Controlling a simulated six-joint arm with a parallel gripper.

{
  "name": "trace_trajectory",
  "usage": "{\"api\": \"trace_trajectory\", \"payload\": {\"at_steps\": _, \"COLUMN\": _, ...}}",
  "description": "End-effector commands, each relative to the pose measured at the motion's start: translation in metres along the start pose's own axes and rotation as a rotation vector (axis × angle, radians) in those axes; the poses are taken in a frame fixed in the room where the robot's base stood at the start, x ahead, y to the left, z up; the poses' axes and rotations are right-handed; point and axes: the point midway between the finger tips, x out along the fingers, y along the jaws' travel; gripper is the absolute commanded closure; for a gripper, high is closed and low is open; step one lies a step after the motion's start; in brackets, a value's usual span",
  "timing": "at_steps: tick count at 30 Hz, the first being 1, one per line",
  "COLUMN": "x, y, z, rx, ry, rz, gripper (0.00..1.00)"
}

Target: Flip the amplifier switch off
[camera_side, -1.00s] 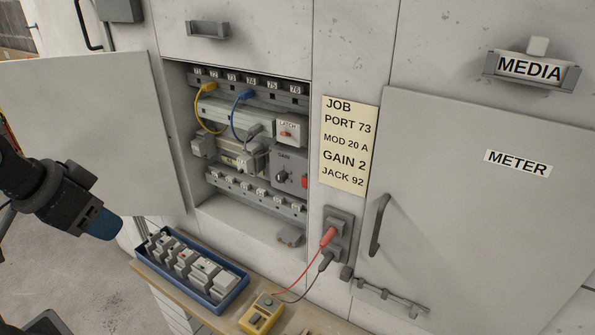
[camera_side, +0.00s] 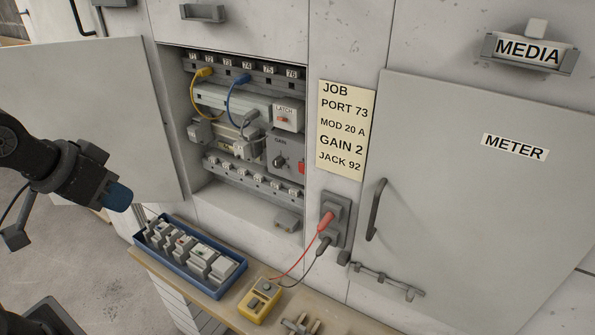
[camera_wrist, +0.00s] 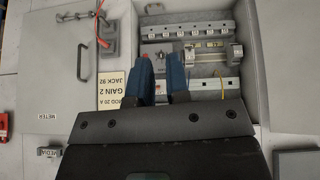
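The grey amplifier box marked GAIN (camera_side: 287,150) is inside the open cabinet bay in the side view. It has a dark round knob (camera_side: 280,162) and a red switch (camera_side: 302,167) at its right edge, whose position is too small to read. In the upside-down wrist view, a red spot (camera_wrist: 142,57) that looks like this switch shows just past my fingertips. My gripper (camera_side: 117,196) has blue fingers, is at the left outside the bay, and touches nothing. In the wrist view my gripper (camera_wrist: 161,62) has a gap between its fingers and holds nothing; the fingers hide part of the bay.
An open door (camera_side: 95,125) stands left of the bay. Yellow (camera_side: 194,85) and blue (camera_side: 230,98) cables loop across it. A LATCH box (camera_side: 287,117) sits above the amplifier. A blue tray (camera_side: 180,262) of modules and a yellow meter (camera_side: 260,300) with leads are on the ledge below.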

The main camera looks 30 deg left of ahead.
Motion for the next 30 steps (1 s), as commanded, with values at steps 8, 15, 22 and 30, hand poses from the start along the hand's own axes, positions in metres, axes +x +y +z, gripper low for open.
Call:
{"api": "trace_trajectory", "payload": {"at_steps": 8, "x": 0.059, "y": 0.028, "z": -0.066, "rx": -0.284, "ry": 0.183, "rz": 0.102, "gripper": 1.0}}
{"api": "trace_trajectory", "payload": {"at_steps": 15, "x": 0.113, "y": 0.051, "z": -0.11, "rx": -0.56, "ry": 0.348, "rz": 0.218, "gripper": 1.0}}
{"api": "trace_trajectory", "payload": {"at_steps": 22, "x": 0.164, "y": 0.068, "z": -0.134, "rx": -0.812, "ry": 0.498, "rz": 0.35, "gripper": 1.0}}
{"api": "trace_trajectory", "payload": {"at_steps": 30, "x": 0.218, "y": 0.083, "z": -0.136, "rx": -1.069, "ry": 0.662, "rz": 0.539, "gripper": 1.0}}
